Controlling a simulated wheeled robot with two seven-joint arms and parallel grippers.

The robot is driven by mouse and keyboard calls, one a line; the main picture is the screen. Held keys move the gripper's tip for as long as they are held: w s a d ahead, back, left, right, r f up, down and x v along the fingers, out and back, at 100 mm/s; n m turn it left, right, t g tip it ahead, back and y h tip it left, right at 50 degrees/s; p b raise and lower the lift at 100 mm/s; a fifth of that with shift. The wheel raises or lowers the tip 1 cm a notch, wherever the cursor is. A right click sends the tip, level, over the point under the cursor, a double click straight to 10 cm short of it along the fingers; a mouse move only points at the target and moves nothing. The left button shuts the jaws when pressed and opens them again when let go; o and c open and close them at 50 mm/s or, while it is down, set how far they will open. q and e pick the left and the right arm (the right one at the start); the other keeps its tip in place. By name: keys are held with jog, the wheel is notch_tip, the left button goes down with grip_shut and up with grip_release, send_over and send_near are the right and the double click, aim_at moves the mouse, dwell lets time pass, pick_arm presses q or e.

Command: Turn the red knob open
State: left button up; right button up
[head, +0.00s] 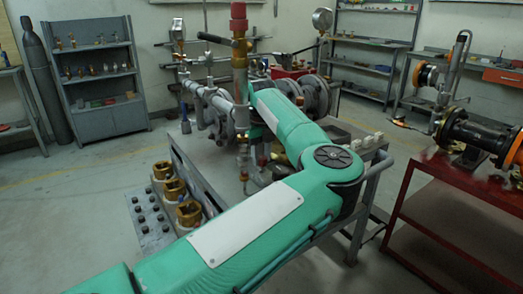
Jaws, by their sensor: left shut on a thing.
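The pipe assembly stands on a grey metal bench (215,165). A red part that looks like the red knob (289,73) shows low behind my left wrist, above a grey flanged valve (314,97). A taller red cylinder (239,18) tops the upright brass-and-grey pipe (241,75). My left arm reaches in from the lower left to the assembly. My left gripper (258,68) is small and dark at its far end, shut at the knob; the arm and pipes hide most of the contact. My right gripper is not in view.
Brass fittings (190,213) stand at the bench's left front. A red-framed table (440,210) with a black flanged pipe (475,133) is at the right. Pressure gauges (322,19) stick up around the assembly. The floor at the left is clear.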

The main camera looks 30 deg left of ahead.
pick_arm(q)
jog(key=n+p, duration=0.1)
jog(key=n, duration=0.2)
jog(key=shift+r, duration=0.1)
jog(key=n+p, duration=0.1)
jog(key=n, duration=0.1)
jog(key=shift+n, duration=0.3)
jog(key=n, duration=0.3)
jog(key=shift+p, duration=0.35)
jog(key=shift+n, duration=1.7)
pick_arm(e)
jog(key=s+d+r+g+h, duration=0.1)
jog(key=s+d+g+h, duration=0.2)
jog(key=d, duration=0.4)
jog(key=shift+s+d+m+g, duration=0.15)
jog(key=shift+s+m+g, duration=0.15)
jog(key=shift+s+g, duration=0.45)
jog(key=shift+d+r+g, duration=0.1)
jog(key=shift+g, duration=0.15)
pick_arm(q)
jog(key=o, duration=1)
jog(key=shift+c, duration=0.2)
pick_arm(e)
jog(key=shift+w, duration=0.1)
